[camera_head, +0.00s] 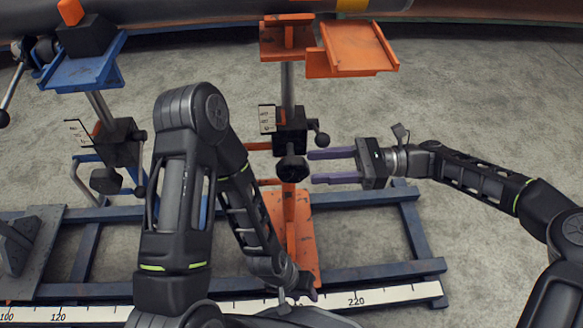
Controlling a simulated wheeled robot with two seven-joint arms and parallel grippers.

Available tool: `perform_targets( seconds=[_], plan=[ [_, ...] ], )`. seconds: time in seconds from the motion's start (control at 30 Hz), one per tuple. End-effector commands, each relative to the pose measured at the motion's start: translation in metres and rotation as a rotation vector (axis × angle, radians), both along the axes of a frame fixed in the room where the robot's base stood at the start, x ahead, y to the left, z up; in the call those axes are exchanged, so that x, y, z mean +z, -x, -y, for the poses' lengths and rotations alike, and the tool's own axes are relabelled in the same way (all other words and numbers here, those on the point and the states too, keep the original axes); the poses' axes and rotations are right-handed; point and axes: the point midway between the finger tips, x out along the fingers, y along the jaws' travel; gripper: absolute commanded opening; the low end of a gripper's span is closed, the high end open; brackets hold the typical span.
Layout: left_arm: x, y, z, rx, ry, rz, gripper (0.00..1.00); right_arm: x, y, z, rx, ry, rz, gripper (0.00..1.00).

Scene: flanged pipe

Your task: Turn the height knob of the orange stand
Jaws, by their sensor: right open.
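The orange stand (298,235) stands upright in the middle, with a grey post and an orange top plate (350,50). Its dark height knob (292,169) sticks out from the black clamp block (290,130) on the post. My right gripper (311,167) reaches in from the right with its two purple fingers apart. The fingertips are just right of the knob, one above and one below its level; I cannot tell whether they touch it. My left gripper (299,291) is low, in front of the stand's base; its fingers cannot be made out.
A blue stand (85,72) with its own knob (105,181) is at the left. Both stands are on a blue rail frame (370,275) with a white scale (390,294) along the front. A large pipe (200,14) runs across the back.

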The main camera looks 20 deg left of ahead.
Motion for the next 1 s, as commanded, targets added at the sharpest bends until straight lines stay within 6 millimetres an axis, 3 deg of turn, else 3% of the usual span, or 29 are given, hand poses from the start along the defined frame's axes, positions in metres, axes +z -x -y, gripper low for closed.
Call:
perform_targets(
  seconds=[0.43, 0.77, 1.0],
  plan=[
    [-0.019, -0.003, 0.000, 0.005, -0.002, 0.008, 0.36, -0.002, 0.027, -0.055, 0.001, 0.000, -0.001, 0.47],
    [-0.019, -0.003, 0.000, 0.006, -0.003, 0.009, 0.36, -0.001, 0.029, -0.060, -0.001, 0.001, 0.000, 0.47],
    [-0.019, -0.003, 0.000, 0.005, -0.002, 0.008, 0.36, -0.001, 0.029, -0.059, -0.001, 0.001, 0.000, 0.28]
  ],
)
